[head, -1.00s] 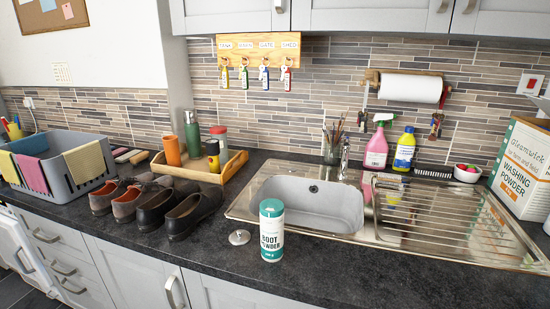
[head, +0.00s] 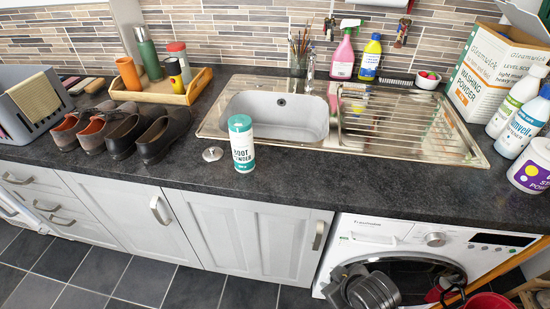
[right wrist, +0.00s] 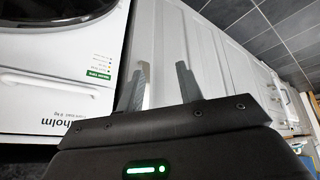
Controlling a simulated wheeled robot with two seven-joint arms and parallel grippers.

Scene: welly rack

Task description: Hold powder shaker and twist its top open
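The powder shaker (head: 241,143) is a white cylinder with a teal top and a teal band at its base, labelled boot powder. It stands upright on the dark worktop in front of the sink. A small round metal disc (head: 213,154) lies on the worktop just left of it. My right gripper (head: 340,284) is low in front of the washing machine, well below and right of the shaker. In the right wrist view its two fingers (right wrist: 162,82) are apart with nothing between them. My left gripper is out of view.
The sink (head: 276,117) and its ribbed drainer (head: 400,122) lie behind the shaker. Dark shoes (head: 163,137) and a wooden tray (head: 190,92) stand to the left. White bottles (head: 519,100) stand at far right. The worktop front right of the shaker is clear.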

